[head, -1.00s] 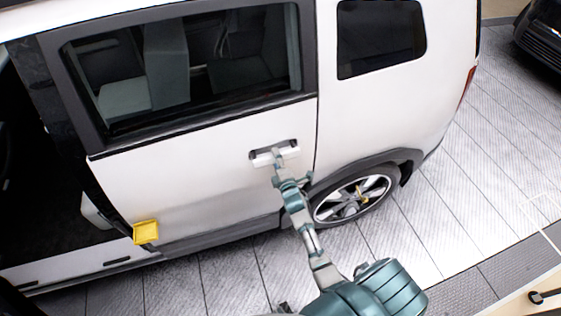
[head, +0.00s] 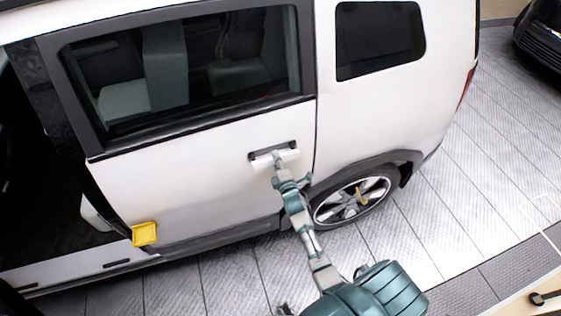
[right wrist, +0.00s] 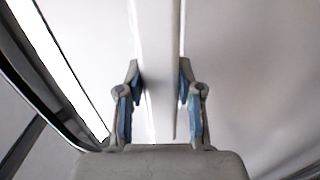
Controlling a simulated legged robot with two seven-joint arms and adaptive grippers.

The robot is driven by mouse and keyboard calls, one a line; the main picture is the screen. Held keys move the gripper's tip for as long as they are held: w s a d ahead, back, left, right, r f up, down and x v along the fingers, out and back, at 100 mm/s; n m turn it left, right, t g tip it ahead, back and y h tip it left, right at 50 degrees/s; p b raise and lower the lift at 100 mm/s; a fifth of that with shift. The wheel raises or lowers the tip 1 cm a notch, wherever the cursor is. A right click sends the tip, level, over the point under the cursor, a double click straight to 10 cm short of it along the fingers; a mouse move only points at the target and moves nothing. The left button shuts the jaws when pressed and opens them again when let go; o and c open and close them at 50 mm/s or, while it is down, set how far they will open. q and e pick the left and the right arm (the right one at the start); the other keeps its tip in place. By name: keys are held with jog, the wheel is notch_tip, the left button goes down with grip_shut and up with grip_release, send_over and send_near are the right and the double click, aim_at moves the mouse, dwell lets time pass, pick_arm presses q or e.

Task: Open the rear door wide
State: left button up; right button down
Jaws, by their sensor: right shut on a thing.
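The rear door (head: 200,190) of the white vehicle is the large panel with a dark-framed window in the head view. Its right edge looks flush with the body; I cannot tell if its left edge stands ajar. The door handle (head: 287,157) is a white bar below a dark recess, near the door's right edge. My right gripper (head: 278,165) is at the handle. In the right wrist view, the fingers of my right gripper (right wrist: 161,90) are shut on the white handle bar (right wrist: 158,60), one on each side. My left gripper is not in view.
The rear wheel (head: 352,200) is just right of my right arm. A yellow block-like piece (head: 145,234) sits at the door's lower left corner. A dark opening (head: 35,190) is left of the door. Tiled floor (head: 470,190) is clear at right; a dark car (head: 540,35) stands beyond.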

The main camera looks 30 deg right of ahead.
jog(key=shift+s+a+f+p, duration=0.25)
jog(key=shift+s+f+p, duration=0.15)
jog(key=shift+s, duration=0.35)
jog(key=shift+m+g+h, duration=0.3)
jog(key=shift+m+h, duration=0.1)
jog(key=shift+h, duration=0.2)
jog(key=p+v, duration=0.1)
jog(key=v, duration=0.3)
jog(key=shift+s+a, duration=0.25)
jog(key=shift+s, duration=0.05)
